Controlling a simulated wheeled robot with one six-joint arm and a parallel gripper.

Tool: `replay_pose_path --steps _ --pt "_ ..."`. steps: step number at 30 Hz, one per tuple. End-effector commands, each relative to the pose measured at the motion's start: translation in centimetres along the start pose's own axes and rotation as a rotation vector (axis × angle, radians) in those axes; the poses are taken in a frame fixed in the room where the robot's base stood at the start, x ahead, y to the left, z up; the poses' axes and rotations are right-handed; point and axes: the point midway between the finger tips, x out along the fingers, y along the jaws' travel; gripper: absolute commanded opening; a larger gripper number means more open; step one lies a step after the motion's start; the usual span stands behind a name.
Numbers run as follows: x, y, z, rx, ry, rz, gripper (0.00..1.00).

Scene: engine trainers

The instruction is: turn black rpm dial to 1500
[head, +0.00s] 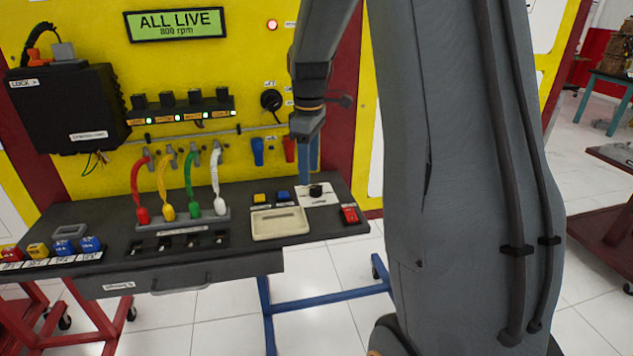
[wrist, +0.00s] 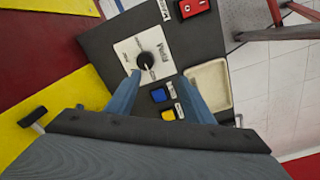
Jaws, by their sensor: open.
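The black rpm dial (wrist: 148,60) sits on a white plate (wrist: 135,48) marked RPM, in the wrist view. In the head view the dial (head: 316,191) is at the right part of the dark bench top, with its plate (head: 325,198) around it. My gripper (wrist: 160,82) is open, its two blue fingers reaching toward the dial with a wide gap between them. In the head view my gripper (head: 308,165) points down above the dial's plate. I cannot tell the exact height above the dial. The display (head: 177,25) reads ALL LIVE, 800 rpm.
A yellow button (head: 260,198) and a blue button (head: 283,196) stand left of the dial. A cream tray (head: 258,235) lies in front, and a red switch (head: 350,214) is at the right. Several coloured cables (head: 189,170) rise from the bench at the left.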

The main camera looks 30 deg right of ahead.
Motion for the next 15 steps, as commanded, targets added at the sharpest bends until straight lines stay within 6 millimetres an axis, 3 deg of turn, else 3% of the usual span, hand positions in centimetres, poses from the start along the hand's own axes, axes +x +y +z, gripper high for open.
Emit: replay_pose_path --steps 1,5,10,15 --pt "-0.2 1.4 0.2 -0.036 -0.004 -0.007 0.48" --pt "-0.7 3.1 0.7 -0.11 -0.011 -0.021 0.48" --pt "0.5 3.4 0.8 -0.132 -0.014 -0.027 0.48" --pt "3.1 3.3 0.9 -0.13 -0.014 -0.027 0.48"
